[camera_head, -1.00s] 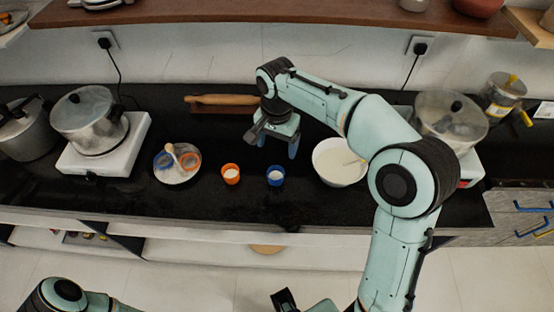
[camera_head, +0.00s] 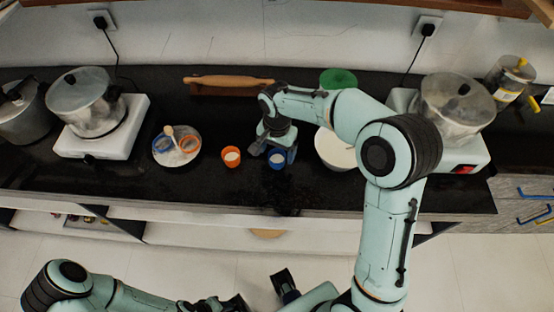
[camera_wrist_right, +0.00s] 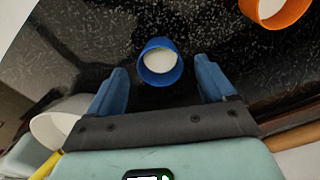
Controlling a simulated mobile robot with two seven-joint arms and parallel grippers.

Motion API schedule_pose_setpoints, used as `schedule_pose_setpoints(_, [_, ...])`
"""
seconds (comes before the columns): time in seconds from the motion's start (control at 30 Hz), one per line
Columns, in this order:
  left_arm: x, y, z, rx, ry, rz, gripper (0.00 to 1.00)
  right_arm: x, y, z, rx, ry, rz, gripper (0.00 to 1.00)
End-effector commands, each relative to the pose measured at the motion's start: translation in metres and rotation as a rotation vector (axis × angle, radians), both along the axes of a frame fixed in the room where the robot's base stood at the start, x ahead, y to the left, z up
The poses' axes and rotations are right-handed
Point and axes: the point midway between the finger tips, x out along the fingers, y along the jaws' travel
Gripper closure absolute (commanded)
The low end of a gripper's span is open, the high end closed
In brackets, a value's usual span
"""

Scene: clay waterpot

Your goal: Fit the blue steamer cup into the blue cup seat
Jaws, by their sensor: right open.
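The blue steamer cup (camera_head: 277,161), with white filling, stands upright on the black counter. It also shows in the right wrist view (camera_wrist_right: 160,62). My right gripper (camera_head: 276,152) is open over the cup. In the wrist view, its blue fingers (camera_wrist_right: 160,82) are on either side of the cup's near part, with gaps, and the cup is not held. The blue cup seat (camera_head: 161,144) is a blue ring on the left of a light round plate (camera_head: 177,160), beside an orange ring (camera_head: 190,144).
An orange cup (camera_head: 231,157) stands just left of the blue cup. A white bowl (camera_head: 332,152) is close on the right, partly behind my arm. A rolling pin (camera_head: 232,81) and a green object (camera_head: 338,77) are behind. A pot on a white stove (camera_head: 133,125) stands left.

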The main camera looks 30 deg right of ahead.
Motion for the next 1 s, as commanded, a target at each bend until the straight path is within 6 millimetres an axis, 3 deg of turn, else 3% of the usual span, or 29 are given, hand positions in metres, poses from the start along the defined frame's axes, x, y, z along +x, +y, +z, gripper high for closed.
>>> schedule_pose_setpoints(0.13, [-0.0005,0.0,-0.0015,0.0,0.0,0.0,0.57,0.0,-0.0007,-0.0163,-0.001,0.001,0.0,0.17])
schedule_pose_setpoints(0.4, [-0.0004,0.0,-0.0014,0.0,0.0,0.0,0.57,0.0005,-0.0006,-0.0176,0.0,-0.001,0.0,0.2])
schedule_pose_setpoints(0.57, [-0.0004,0.0,-0.0014,0.0,0.0,0.0,0.57,0.0005,-0.0006,-0.0174,0.0,-0.001,0.0,0.72])
schedule_pose_setpoints(0.6, [-0.0003,0.0,-0.0015,0.0,0.0,0.0,0.57,0.0005,-0.0006,-0.0173,0.0,-0.001,0.0,0.76])
schedule_pose_setpoints(1.0, [-0.0001,0.0,-0.0006,0.0,0.0,0.0,0.57,0.001,-0.0005,-0.0105,0.0,-0.003,0.0,0.76])
